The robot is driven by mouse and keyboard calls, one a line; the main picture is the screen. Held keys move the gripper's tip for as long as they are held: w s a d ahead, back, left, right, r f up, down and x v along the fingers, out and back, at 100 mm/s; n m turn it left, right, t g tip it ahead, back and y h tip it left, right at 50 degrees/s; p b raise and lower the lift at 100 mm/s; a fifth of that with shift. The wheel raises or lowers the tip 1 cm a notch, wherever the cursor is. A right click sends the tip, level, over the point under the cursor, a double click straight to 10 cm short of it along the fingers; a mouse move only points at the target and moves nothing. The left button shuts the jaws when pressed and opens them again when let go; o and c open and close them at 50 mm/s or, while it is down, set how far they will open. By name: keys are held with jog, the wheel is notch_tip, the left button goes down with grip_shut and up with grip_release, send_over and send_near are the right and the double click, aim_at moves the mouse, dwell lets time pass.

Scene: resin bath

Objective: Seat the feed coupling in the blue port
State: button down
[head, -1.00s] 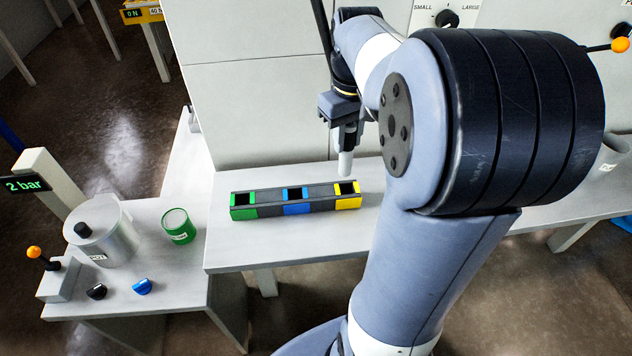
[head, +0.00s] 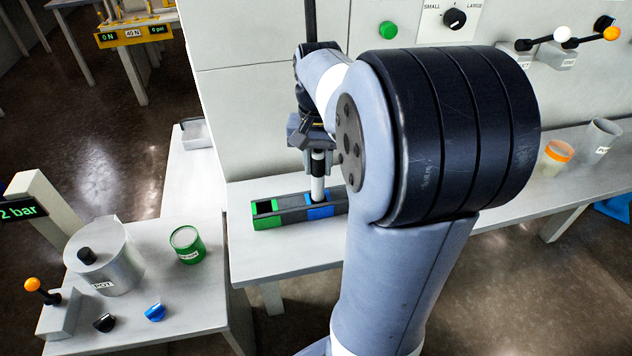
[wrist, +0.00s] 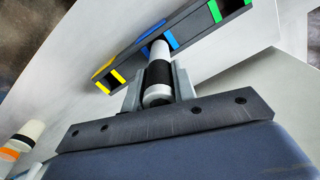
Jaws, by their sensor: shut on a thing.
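The feed coupling (head: 318,178) is a pale cylinder with a black band; it also shows in the wrist view (wrist: 158,76). My gripper (head: 318,155) is shut on it, with a finger on each side in the wrist view (wrist: 158,92). The coupling hangs about upright with its lower end at the blue port (head: 319,213) of the dark port block (head: 293,222). In the wrist view its end lies between the two blue stripes (wrist: 173,40). I cannot tell how deep the end is in the port.
The green port (head: 265,208) is open at left; the yellow port (wrist: 118,76) is hidden by my arm in the head view. A green cup (head: 187,245) and a metal pot (head: 105,258) stand on the left table. A clear orange-banded cup (head: 557,157) stands right.

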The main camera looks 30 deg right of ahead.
aim_at(318, 179)
jog(key=shift+f, duration=2.1)
jog(key=shift+f, duration=0.1)
jog(key=shift+f, duration=0.15)
jog(key=c, duration=1.1)
grip_release()
jog(key=shift+c, duration=0.2)
notch_tip(318, 179, up, 12)
jog(key=shift+r, duration=0.25)
jog(key=shift+f, duration=4.25)
